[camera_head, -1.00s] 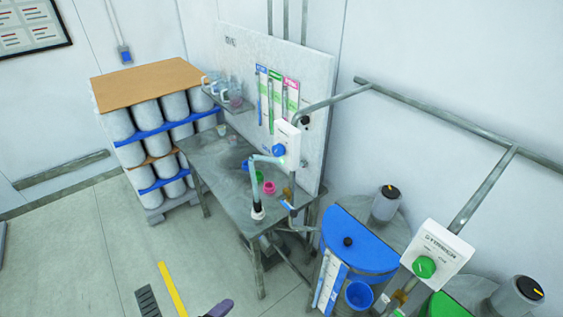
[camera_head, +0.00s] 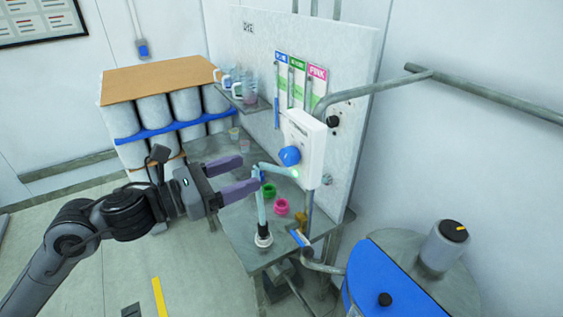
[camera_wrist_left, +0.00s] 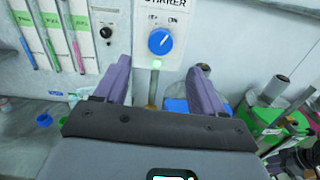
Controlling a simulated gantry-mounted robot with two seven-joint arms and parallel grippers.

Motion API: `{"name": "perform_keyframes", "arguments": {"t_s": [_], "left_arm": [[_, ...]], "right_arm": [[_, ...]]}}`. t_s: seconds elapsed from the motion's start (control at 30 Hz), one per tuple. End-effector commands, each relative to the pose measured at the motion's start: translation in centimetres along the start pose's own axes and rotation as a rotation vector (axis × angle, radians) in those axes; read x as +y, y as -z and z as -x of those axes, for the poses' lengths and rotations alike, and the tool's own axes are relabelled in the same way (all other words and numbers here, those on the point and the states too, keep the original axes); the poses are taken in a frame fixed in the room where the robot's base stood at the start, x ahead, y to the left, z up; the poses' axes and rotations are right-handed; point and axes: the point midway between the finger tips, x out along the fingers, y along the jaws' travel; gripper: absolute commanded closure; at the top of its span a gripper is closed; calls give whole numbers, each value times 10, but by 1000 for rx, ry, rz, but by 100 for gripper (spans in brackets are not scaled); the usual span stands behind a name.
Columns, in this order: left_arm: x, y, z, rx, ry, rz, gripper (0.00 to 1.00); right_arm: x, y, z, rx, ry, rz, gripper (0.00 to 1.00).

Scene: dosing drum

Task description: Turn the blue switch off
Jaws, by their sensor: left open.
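The blue switch (camera_head: 289,156) is a round knob on a white control box (camera_head: 310,148) mounted on the wall panel. It also shows in the left wrist view (camera_wrist_left: 160,41), under the labels OFF and ON, its white mark slanting up to the right. A green light (camera_wrist_left: 157,64) glows below the knob. My left gripper (camera_head: 250,174) is open and empty, to the left of the knob and apart from it. In the left wrist view its purple fingers (camera_wrist_left: 160,72) stand on either side, below the knob.
A metal table (camera_head: 240,222) below holds a green cup (camera_head: 268,190) and a pink cup (camera_head: 281,206). A pale pipe (camera_head: 262,205) rises close to my fingers. A blue-lidded drum (camera_head: 395,280) stands at the lower right.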

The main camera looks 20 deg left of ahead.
Motion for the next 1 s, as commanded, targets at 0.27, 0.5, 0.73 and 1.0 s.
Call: {"name": "perform_keyframes", "arguments": {"t_s": [0.27,0.5,0.73,1.0], "left_arm": [[-2,-5,-44,-2,5,3,30],[-1,-3,-78,0,2,4,30],[-2,0,-94,1,2,2,30],[-2,1,-95,2,2,0,30]], "right_arm": [[2,10,22,11,-4,4,57],[3,14,32,11,-4,3,57],[2,15,35,11,-4,3,57],[2,15,34,11,-1,-1,57]]}}
